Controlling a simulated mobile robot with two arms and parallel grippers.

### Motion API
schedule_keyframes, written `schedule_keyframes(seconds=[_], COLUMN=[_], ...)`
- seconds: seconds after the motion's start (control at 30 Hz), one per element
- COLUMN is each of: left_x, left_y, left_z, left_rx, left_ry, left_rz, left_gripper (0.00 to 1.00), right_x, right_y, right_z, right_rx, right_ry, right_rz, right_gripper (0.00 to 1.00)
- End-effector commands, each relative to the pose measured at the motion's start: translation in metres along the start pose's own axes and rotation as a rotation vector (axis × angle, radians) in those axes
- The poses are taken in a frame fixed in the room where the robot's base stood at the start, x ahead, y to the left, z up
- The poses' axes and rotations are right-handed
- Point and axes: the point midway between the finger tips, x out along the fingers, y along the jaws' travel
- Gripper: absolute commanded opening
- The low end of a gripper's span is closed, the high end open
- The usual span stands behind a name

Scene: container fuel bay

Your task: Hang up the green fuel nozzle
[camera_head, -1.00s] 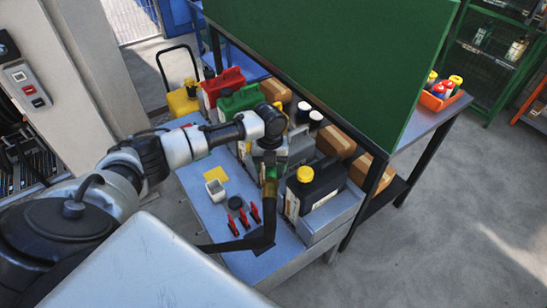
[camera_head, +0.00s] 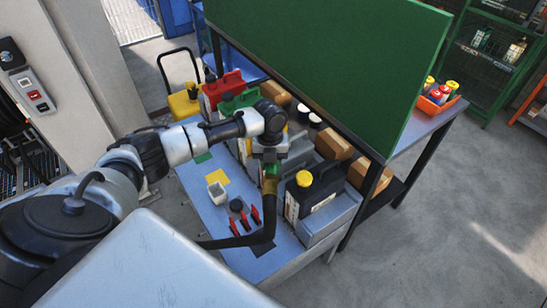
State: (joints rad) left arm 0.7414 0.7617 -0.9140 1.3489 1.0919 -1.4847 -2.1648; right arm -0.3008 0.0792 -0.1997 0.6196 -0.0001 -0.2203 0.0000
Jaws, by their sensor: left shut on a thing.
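My left gripper (camera_head: 269,150) reaches in from the left over the blue-grey bench and points down. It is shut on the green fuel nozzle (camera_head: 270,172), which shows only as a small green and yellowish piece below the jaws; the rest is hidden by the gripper. A black hose (camera_head: 267,213) hangs from the nozzle, bends near the bench front and runs left behind my body. The nozzle is beside a black jug with a yellow cap (camera_head: 322,187). I cannot make out a nozzle holder for certain. My right gripper is not in view.
The bench (camera_head: 204,188) carries a white cup (camera_head: 217,192), red-handled clamps (camera_head: 255,215), and red (camera_head: 222,90) and green (camera_head: 240,101) cans. A big green panel (camera_head: 330,60) stands behind. An orange bin (camera_head: 438,102) sits right. Floor at right is clear.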

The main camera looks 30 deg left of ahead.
Motion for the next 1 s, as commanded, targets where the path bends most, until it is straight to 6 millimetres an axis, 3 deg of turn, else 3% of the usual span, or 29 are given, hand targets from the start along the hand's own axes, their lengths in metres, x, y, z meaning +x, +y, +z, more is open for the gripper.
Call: schedule_keyframes(seconds=[0.03, 0.7, 1.0], left_x=[-0.011, -0.074, -0.076], left_y=[-0.001, -0.002, -0.002], left_z=[0.001, -0.005, -0.005], left_rx=[0.000, 0.000, 0.000], left_ry=[-0.005, -0.003, -0.003], left_rz=[-0.003, -0.001, -0.001], left_gripper=[0.03, 0.03, 0.03], right_x=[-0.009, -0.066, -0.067], right_y=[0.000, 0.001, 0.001], right_z=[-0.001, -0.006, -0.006], right_rx=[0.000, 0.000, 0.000], right_ry=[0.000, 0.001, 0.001], right_rz=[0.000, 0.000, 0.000], right_gripper=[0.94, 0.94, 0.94])
